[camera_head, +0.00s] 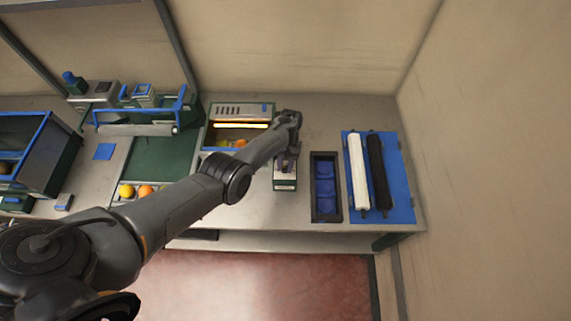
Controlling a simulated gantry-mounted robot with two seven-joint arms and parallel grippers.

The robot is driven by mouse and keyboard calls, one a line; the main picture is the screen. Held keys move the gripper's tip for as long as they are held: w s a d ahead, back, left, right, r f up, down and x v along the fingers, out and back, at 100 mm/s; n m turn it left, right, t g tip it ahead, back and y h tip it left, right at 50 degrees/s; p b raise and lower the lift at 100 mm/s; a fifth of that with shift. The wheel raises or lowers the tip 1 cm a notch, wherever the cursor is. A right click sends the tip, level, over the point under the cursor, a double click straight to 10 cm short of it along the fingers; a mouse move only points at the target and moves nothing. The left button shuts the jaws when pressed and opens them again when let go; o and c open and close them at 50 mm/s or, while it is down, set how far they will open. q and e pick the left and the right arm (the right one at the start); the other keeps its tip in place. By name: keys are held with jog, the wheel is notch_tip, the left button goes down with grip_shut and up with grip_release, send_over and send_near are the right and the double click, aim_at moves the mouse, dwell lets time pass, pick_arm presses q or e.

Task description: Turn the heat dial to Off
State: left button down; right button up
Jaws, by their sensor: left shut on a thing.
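My left arm reaches from the lower left across the bench, and its wrist bends down at the back right of the lit heater box. My left gripper (286,162) points down at a small pale and dark green control box (285,185) on the bench. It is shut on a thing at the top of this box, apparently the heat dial. The gripper hides the dial, so its setting cannot be read. My right gripper is not in view.
The heater box (240,109) has a glowing bar with orange fruit beneath it. Right of the control box are a dark tray (326,216) with blue compartments and a blue board (398,178) with a white and a black roller. A yellow fruit (126,191) and an orange (145,190) lie left.

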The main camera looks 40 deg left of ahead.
pick_arm(q)
jog(key=n+p, duration=0.1)
jog(key=n, duration=0.1)
jog(key=n+t+h+p, duration=0.1)
jog(key=n, duration=0.2)
jog(key=shift+s+a+r+n+h, duration=0.1)
jog(key=shift+a+n+h, duration=0.05)
jog(key=shift+n+h, duration=0.15)
jog(key=n+t+p, duration=0.1)
jog(key=n, duration=0.2)
jog(key=shift+s+t+h+p, duration=0.1)
jog(key=shift+t+h+p, duration=0.2)
jog(key=shift+p, duration=0.05)
jog(key=shift+a+n+t+p, duration=0.1)
jog(key=shift+n+t+p, duration=0.45)
jog(key=shift+n, duration=0.85)
jog(key=c, duration=0.9)
grip_release()
jog(key=shift+o, duration=0.2)
